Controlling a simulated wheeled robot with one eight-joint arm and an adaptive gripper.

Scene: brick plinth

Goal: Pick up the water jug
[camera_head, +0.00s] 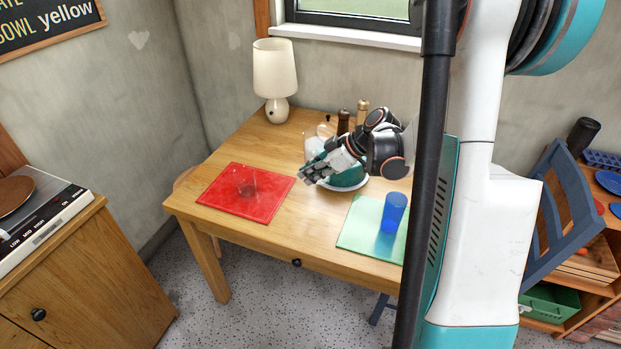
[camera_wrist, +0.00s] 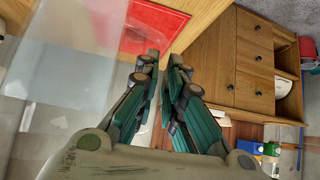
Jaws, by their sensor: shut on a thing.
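The water jug (camera_head: 320,138) is clear and see-through, so its outline is hard to make out. It is at the middle of the wooden table, just behind my gripper (camera_head: 308,174), which hides part of it. In the wrist view the jug (camera_wrist: 70,65) is a large pale glass surface along the left, beside my fingers. My gripper (camera_wrist: 166,70) has its two fingers close together there, shut on the jug, with the gripped part barely visible. I cannot tell whether the jug touches the table.
The wooden table (camera_head: 190,208) carries a red mat (camera_head: 225,205) with a clear glass (camera_head: 246,182), a green mat (camera_head: 358,235) with a blue cup (camera_head: 394,212), and a lamp (camera_head: 275,75). Two shakers (camera_head: 343,122) stand behind.

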